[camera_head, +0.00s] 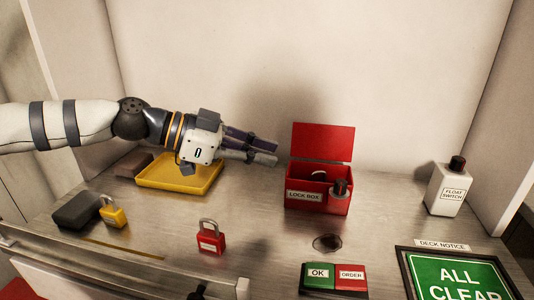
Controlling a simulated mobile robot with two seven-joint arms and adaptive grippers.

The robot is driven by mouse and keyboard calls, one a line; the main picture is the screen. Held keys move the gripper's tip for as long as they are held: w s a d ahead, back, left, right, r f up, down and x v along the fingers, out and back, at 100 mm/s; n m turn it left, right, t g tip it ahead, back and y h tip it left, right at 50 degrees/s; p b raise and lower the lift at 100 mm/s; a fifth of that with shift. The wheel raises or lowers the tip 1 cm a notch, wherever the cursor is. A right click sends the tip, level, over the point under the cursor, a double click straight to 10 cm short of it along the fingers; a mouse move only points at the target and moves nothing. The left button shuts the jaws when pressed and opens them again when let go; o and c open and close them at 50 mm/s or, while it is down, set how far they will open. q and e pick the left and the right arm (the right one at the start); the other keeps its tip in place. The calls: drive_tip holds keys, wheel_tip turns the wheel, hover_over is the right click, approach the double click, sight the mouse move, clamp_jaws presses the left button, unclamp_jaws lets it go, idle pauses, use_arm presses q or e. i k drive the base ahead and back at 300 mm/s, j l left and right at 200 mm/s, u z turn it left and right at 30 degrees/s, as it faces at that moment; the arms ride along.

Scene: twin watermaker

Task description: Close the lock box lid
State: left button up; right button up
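The red lock box (304,199), labelled LOCK BOX, stands on the metal counter right of centre. Its red lid (322,142) is open and stands upright at the back. My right gripper is not in view.
A yellow tray (160,184) lies below my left wrist. A red padlock (210,238) stands in front, a yellow padlock (112,213) at left. A wall stands behind.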

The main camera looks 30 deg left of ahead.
sight(329, 142)
drive_tip(key=k, duration=1)
